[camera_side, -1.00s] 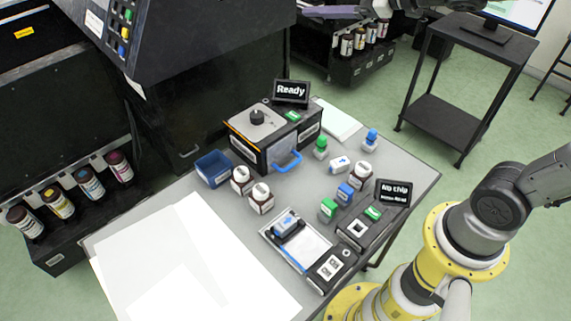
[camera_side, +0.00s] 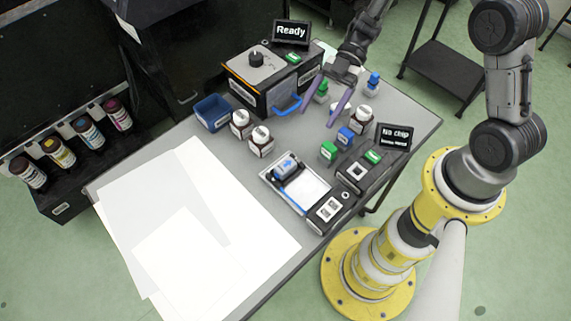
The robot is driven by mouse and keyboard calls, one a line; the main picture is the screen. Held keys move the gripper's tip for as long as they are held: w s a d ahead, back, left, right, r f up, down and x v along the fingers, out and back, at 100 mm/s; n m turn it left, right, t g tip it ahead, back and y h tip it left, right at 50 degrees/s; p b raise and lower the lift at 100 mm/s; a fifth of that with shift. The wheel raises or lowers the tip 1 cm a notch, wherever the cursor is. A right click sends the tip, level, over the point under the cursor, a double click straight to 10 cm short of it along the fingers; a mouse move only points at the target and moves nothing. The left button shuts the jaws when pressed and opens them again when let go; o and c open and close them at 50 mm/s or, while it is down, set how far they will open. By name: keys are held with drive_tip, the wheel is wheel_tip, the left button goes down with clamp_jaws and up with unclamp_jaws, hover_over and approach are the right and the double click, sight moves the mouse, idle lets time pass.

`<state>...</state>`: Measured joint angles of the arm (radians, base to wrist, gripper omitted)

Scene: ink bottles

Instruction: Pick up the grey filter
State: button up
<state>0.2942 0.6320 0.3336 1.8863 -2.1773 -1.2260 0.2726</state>
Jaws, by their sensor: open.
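The thing that best fits the grey filter is a small pale block (camera_side: 335,107). It lies on the table near the back right and is mostly hidden behind one finger of my gripper. My gripper (camera_side: 318,118) is open, its two long purple-grey fingers pointing down and spread apart. It is over the back right of the table, in front of the block in this view. I cannot tell its height above the table, and nothing shows held in it.
Close by are a green-capped bottle (camera_side: 321,94), a blue-capped bottle (camera_side: 372,85), a brown jar (camera_side: 360,118), a blue block (camera_side: 345,137) and a green block (camera_side: 328,152). A machine with a blue handle (camera_side: 288,105) stands left. A tray (camera_side: 312,190) holds a blue arrow-marked block (camera_side: 287,166).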

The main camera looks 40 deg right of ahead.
approach(285, 164)
drive_tip(key=a, duration=0.1)
drive_tip(key=s+a+f, duration=0.1)
drive_tip(key=a, duration=0.1)
drive_tip(key=shift+s+f, duration=0.15)
drive_tip(key=shift+s, duration=0.1)
drive_tip(key=shift+w+x, duration=0.2)
drive_tip(key=shift+x, duration=1.1)
drive_tip(key=shift+w+x, duration=0.15)
drive_tip(key=shift+x, duration=1.2)
drive_tip(key=shift+d+f, duration=0.1)
drive_tip(key=shift+f, duration=0.05)
clamp_jaws()
